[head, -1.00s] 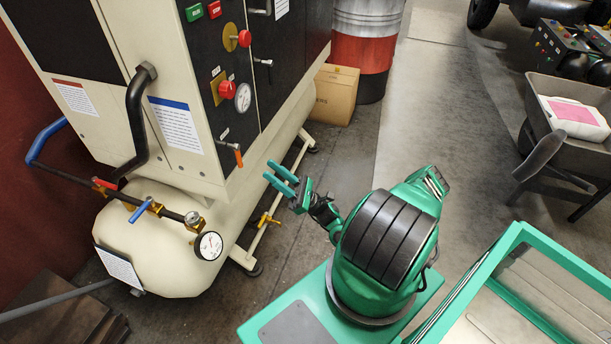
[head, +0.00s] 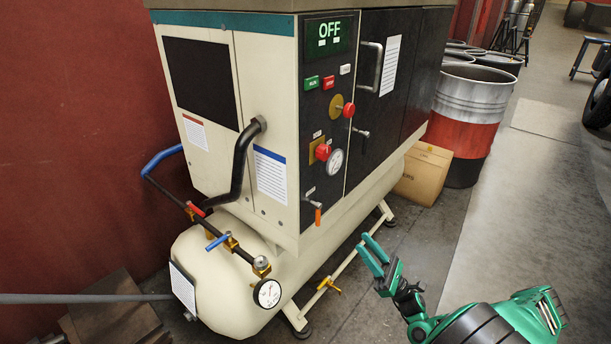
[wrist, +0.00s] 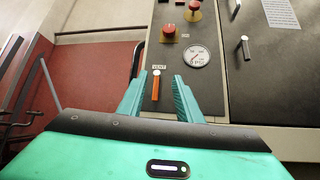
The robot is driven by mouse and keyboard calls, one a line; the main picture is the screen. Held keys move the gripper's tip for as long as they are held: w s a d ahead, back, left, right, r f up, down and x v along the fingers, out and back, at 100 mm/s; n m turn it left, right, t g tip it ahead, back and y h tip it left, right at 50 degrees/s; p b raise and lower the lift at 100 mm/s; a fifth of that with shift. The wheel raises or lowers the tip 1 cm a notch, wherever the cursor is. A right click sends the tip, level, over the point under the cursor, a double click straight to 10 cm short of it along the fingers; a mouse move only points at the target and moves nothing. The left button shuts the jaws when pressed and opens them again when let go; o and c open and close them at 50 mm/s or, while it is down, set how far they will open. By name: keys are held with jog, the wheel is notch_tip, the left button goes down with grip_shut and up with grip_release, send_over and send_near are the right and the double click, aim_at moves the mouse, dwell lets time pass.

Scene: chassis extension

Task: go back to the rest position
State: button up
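My gripper (head: 379,255) is green and stands in front of the compressor, apart from it, low and to the right of its control panel in the head view. In the wrist view my gripper (wrist: 160,92) has its two fingers spread with a gap between them, and nothing is held. The orange-handled vent lever (wrist: 156,85) shows between the fingers, on the panel beyond them. The same lever (head: 318,214) hangs down at the panel's lower edge in the head view.
The cream compressor (head: 270,236) fills the left and middle, with a display (head: 329,36) reading OFF. A cardboard box (head: 424,174) and a red and grey drum (head: 468,120) stand to its right. Open floor (head: 510,225) lies at the right.

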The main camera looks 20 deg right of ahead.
jog(key=s+a+n+g+h, duration=0.1)
jog(key=s+a+n+g, duration=0.2)
jog(key=n+g, duration=0.45)
jog(key=s+a+n+g, duration=0.2)
jog(key=a+n+g, duration=0.25)
jog(key=g, duration=0.65)
jog(key=s+d+r+n+h, duration=0.4)
jog(key=s+r+h, duration=0.4)
jog(key=r, duration=0.5)
jog(key=s+d+r+n+g+h, duration=0.1)
jog(key=s+d+r+n+h, duration=0.4)
jog(key=s+r, duration=0.7)
jog(key=d+h, duration=0.2)
jog(key=h, duration=0.2)
jog(key=shift+s+d+r+h, duration=0.2)
jog(key=shift+s+r+h, duration=0.1)
jog(key=shift+s+r, duration=0.1)
jog(key=shift+s, duration=0.1)
